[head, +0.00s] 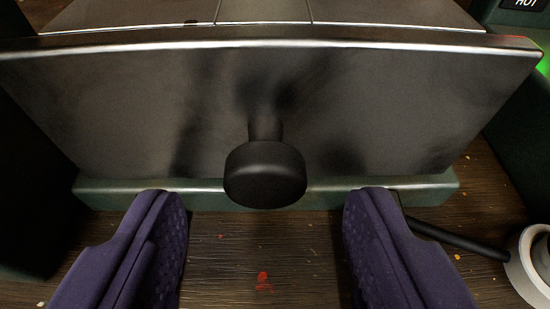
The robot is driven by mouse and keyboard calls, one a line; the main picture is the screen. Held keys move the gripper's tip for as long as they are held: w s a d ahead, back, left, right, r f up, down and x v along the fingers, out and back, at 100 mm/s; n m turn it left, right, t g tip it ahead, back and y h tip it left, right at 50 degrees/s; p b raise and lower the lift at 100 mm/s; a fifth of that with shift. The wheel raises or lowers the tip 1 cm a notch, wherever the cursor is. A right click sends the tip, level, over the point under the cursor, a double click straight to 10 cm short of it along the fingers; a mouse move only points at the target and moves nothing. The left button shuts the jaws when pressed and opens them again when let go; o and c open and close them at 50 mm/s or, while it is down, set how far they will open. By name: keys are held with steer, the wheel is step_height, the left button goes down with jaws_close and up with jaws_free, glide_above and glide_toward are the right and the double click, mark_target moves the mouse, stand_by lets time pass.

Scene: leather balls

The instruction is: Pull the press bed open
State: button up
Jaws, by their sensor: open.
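The press bed's dark metal front panel (120,110) spans the head view, with a bright top edge. A round black knob (265,175) on a short stem sticks out from the middle of the panel toward me. My gripper (265,215) is open, with its purple padded fingers low in the view, one on each side of the knob and apart from it. Nothing shows between the fingertips except the knob beyond and the wooden surface below.
A green base ledge (210,197) runs under the panel. A white ring-shaped thing (535,265) and a black rod (460,240) lie at the lower right. The wooden surface (265,250) has red specks.

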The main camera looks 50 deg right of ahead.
steer(key=shift+x, duration=1.15)
jaws_close()
steer(key=shift+s+a, duration=0.1)
